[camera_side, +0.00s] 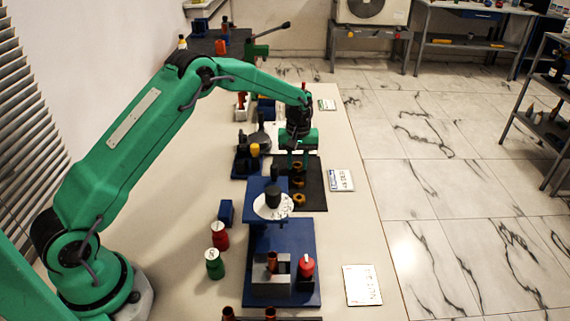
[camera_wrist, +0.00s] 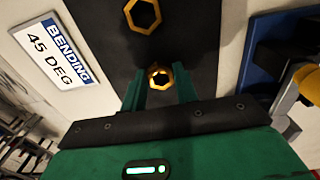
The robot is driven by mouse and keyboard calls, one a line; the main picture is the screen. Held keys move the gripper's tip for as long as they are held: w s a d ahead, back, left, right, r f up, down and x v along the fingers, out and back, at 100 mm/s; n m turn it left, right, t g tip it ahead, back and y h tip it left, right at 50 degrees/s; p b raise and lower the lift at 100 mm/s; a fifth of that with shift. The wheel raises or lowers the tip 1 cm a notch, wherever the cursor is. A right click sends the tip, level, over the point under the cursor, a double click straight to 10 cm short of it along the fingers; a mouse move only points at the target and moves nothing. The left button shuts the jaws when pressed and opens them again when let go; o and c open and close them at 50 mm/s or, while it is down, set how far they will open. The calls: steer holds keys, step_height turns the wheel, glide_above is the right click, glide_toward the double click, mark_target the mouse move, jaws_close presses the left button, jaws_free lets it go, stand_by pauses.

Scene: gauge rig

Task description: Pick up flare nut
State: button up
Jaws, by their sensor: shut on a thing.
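A brass-coloured hexagonal flare nut (camera_wrist: 160,77) sits between the green fingertips of my gripper (camera_wrist: 160,84) in the wrist view. My gripper is shut on it. In the side view my gripper (camera_side: 297,160) points down over the far part of a black mat (camera_side: 313,195). Another flare nut (camera_wrist: 142,15) lies on the mat, apart from the fingers. In the side view two brass nuts show on the mat, a middle one (camera_side: 298,181) and a near one (camera_side: 299,199). The held nut is hard to make out there.
A white card reading "BENDING 45 DEG" (camera_wrist: 60,50) lies beside the mat. A blue stand with a white disc (camera_side: 268,210) is close on the near-left side. A blue fixture with a yellow part (camera_side: 254,150) stands left of my gripper. The bench's right strip is mostly clear.

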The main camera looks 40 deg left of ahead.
steer(key=shift+r, duration=0.8)
step_height(320, 180, up, 2)
steer(key=shift+r, duration=0.2)
steer(key=s+d+r, duration=0.5)
steer(key=d+r, duration=0.2)
steer(key=d, duration=0.3)
steer(key=shift+s+d, duration=0.15)
steer(key=shift+d, duration=0.05)
steer(key=shift+r, duration=0.15)
